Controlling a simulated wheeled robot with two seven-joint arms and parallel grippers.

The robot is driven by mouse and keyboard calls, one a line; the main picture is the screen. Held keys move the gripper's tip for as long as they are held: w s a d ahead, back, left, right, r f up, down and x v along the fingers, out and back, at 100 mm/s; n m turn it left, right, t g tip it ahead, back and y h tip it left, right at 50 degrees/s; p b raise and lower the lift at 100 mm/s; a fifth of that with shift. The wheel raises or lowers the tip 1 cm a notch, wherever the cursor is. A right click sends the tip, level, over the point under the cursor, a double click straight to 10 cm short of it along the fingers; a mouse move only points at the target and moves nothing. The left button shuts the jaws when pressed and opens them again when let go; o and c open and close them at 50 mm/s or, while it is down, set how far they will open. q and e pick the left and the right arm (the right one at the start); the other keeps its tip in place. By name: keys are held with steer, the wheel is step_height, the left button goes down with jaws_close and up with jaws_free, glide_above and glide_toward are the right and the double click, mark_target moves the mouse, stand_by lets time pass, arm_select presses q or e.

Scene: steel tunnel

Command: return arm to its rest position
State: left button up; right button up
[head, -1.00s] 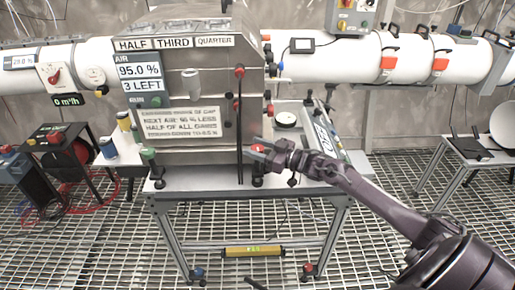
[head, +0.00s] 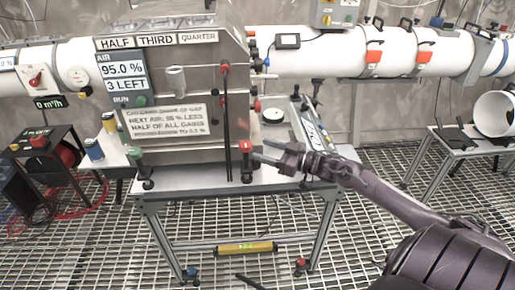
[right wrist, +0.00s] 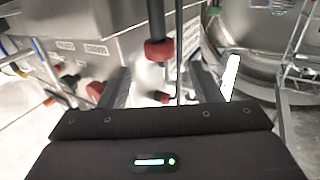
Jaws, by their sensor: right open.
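My right arm comes in from the lower right in the head view. Its gripper (head: 272,151) is open and empty, with its fingers toward the red-capped knob (head: 246,148) at the right front corner of the steel cabinet (head: 180,85). The fingertips are close to that knob; I cannot tell whether they touch it. In the right wrist view the two dark fingers (right wrist: 160,88) stand apart, with a red-ended rod (right wrist: 158,48) beyond and between them. My left gripper is not in view.
The cabinet stands on a metal-framed table (head: 290,185) above a grated floor. A gauge (head: 272,115) sits right of the cabinet. A white pipe (head: 320,52) runs behind. A side table (head: 465,140) stands at right. Open floor lies between the tables.

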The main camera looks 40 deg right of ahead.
steer(key=shift+s+d, duration=0.15)
steer(key=shift+s, duration=0.15)
stand_by(0.4)
